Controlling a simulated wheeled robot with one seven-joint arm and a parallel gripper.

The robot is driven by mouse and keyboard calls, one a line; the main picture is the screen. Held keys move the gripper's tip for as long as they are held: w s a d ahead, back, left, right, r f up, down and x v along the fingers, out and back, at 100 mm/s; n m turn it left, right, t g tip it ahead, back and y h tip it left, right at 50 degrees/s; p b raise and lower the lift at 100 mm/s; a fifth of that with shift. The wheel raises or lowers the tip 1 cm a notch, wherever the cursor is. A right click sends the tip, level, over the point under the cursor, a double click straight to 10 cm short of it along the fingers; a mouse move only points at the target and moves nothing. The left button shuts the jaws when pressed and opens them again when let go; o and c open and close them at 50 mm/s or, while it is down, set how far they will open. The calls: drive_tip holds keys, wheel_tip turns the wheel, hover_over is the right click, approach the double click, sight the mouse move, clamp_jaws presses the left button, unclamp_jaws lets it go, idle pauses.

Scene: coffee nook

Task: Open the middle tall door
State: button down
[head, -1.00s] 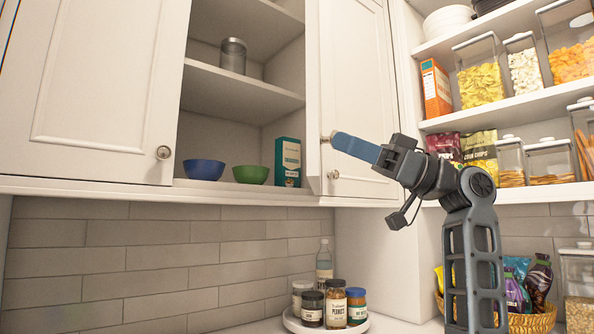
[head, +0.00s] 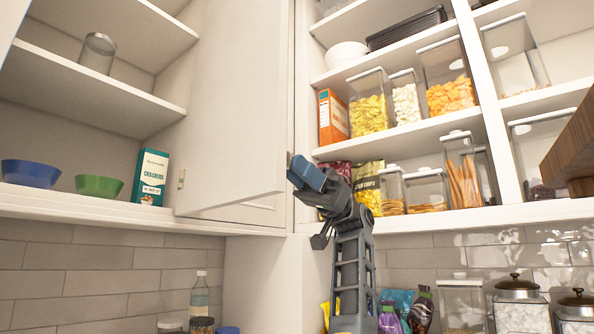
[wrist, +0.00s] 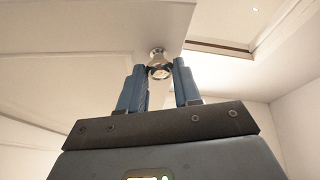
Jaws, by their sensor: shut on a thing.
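The tall white door (head: 235,100) stands swung wide out from the cabinet, with its inner face toward the head camera and a small hinge at its lower left. Its free edge is at the right, beside my gripper (head: 291,165). In the wrist view the round metal knob (wrist: 158,55) sits near the edge of the door's panelled face (wrist: 80,50). My gripper (wrist: 159,80) is shut on this knob, with a blue finger on each side. The knob is mostly hidden in the head view.
The open cabinet holds a blue bowl (head: 30,173), a green bowl (head: 99,187), a crackers box (head: 151,177) and a glass jar (head: 97,53). Open shelves (head: 430,130) with food containers are close on the right. A wooden object (head: 575,150) juts in at the right edge.

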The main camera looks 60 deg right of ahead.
drive_tip(key=shift+d+f, duration=0.1)
drive_tip(key=shift+d, duration=0.05)
drive_tip(key=c, duration=0.8)
unclamp_jaws()
drive_tip(key=shift+b+v, duration=0.35)
drive_tip(key=shift+v, duration=3.55)
